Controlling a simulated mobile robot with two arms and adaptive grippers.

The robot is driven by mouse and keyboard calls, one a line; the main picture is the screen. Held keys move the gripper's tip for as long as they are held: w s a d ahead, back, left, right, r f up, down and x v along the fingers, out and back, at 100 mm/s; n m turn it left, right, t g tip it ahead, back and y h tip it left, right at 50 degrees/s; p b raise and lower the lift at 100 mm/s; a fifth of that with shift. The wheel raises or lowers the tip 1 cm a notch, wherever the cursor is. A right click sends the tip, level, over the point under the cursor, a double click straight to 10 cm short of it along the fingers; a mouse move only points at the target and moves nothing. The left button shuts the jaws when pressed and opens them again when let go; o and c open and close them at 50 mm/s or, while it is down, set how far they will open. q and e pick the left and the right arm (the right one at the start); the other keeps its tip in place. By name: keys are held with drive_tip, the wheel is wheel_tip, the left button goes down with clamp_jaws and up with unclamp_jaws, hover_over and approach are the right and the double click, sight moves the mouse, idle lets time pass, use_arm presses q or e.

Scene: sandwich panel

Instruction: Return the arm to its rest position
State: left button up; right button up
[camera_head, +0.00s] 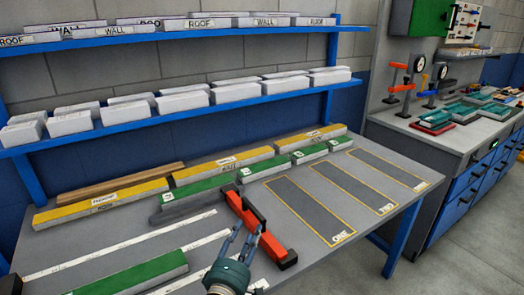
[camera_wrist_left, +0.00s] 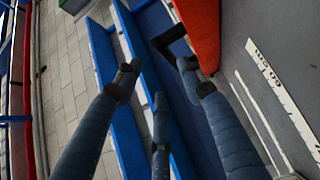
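My left gripper (camera_head: 244,234) shows at the bottom middle of the head view, above the grey workbench (camera_head: 255,222). Its blue-grey fingers are spread apart, with nothing seen between them. In the left wrist view the open fingers (camera_wrist_left: 157,76) point away from the camera, with a gap between the tips. A red-orange clamp-like tool (camera_head: 262,228) with black ends lies just beyond and beside the fingers. Its red bar also shows in the left wrist view (camera_wrist_left: 200,28). I cannot tell whether a fingertip touches it. My right gripper is not in view.
Yellow-topped bars (camera_head: 223,165) and green-topped bars (camera_head: 198,189) lie along the bench. Marked grey slots (camera_head: 308,210) are empty at right. Blue shelves (camera_head: 222,109) with white boxes stand behind. A second counter (camera_head: 440,140) with tools is at far right.

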use_arm(q)
drive_tip(key=s+d+r+m+g+h, duration=0.1)
drive_tip(key=s+d+m+g+h, duration=0.25)
drive_tip(key=s+d+m, duration=0.35)
drive_tip(key=s+d+r+m+g+h, duration=0.1)
drive_tip(key=s+d+m+g+h, duration=0.15)
drive_tip(key=s+m+h, duration=0.45)
drive_tip(key=s+a+f+m+g+y, duration=0.25)
drive_tip(key=s+a+f+y, duration=0.2)
drive_tip(key=s+f, duration=0.25)
drive_tip(key=s+a+f+m+g+y, duration=0.1)
drive_tip(key=s+a+f+g+y, duration=0.25)
drive_tip(key=s+a+f, duration=0.35)
drive_tip(key=s+a+f+g+y, duration=0.2)
drive_tip(key=s+a+y, duration=0.4)
drive_tip(key=s+a, duration=0.5)
wheel_tip(320, 180, down, 26)
drive_tip(key=s+g, duration=0.2)
drive_tip(key=s+a+f, duration=0.4)
drive_tip(key=s+f, duration=1.2)
drive_tip(key=shift+s+f+g, duration=0.35)
drive_tip(key=shift+g, duration=0.05)
